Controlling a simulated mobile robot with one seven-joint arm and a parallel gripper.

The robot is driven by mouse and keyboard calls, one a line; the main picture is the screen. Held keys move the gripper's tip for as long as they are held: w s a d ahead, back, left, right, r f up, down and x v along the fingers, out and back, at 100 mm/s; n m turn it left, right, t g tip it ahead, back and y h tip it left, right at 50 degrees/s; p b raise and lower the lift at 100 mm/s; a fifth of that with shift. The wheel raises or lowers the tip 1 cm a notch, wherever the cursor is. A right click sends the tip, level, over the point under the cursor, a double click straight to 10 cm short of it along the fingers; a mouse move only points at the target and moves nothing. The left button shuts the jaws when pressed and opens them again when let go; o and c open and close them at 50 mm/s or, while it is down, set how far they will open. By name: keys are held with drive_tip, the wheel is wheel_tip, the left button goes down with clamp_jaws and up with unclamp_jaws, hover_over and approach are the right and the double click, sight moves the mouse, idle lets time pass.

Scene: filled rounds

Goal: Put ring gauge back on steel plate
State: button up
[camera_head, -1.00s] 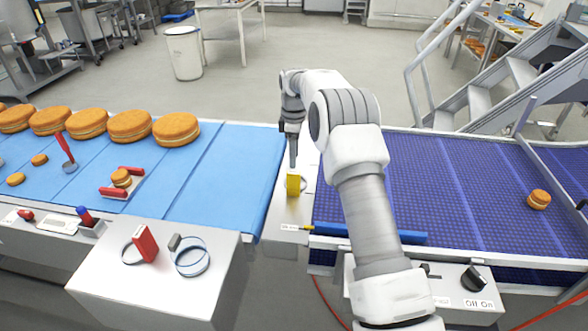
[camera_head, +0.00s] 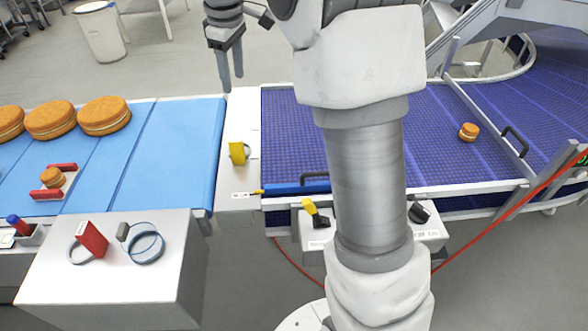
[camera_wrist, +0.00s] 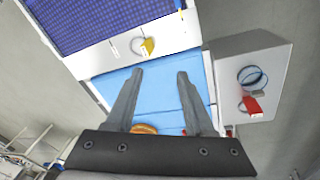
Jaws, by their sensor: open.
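A ring gauge with a yellow handle (camera_head: 236,153) rests on the steel plate (camera_head: 240,113) between the blue belt and the purple belt. Its ring shows beside the handle, partly hidden. The wrist view also shows the yellow handle (camera_wrist: 148,46) on the pale plate (camera_wrist: 180,35). My gripper (camera_head: 231,85) is open and empty, raised above and apart from the gauge. In the wrist view, the spread fingers (camera_wrist: 160,73) have nothing between them, with the blue belt beyond.
A steel box top (camera_head: 60,285) at lower left holds a red-handled ring (camera_head: 92,238) and a blue ring (camera_head: 146,244). Sandwich rounds (camera_head: 104,115) lie on the blue belt (camera_head: 180,150). One small round (camera_head: 468,132) lies on the purple belt (camera_head: 290,140).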

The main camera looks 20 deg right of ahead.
drive_tip(key=s+r+m+t, duration=0.2)
drive_tip(key=s+r+m, duration=0.25)
drive_tip(key=s, duration=1.05)
drive_tip(key=s+f+m, duration=0.2)
drive_tip(key=s, duration=0.6)
drive_tip(key=s+d+f+m+t, duration=0.1)
drive_tip(key=s+f+m, duration=0.2)
drive_tip(key=s, duration=0.4)
drive_tip(key=shift+s+f+t, duration=0.2)
drive_tip(key=shift+s+t, duration=0.1)
drive_tip(key=shift+s, duration=0.05)
drive_tip(key=shift+d, duration=0.15)
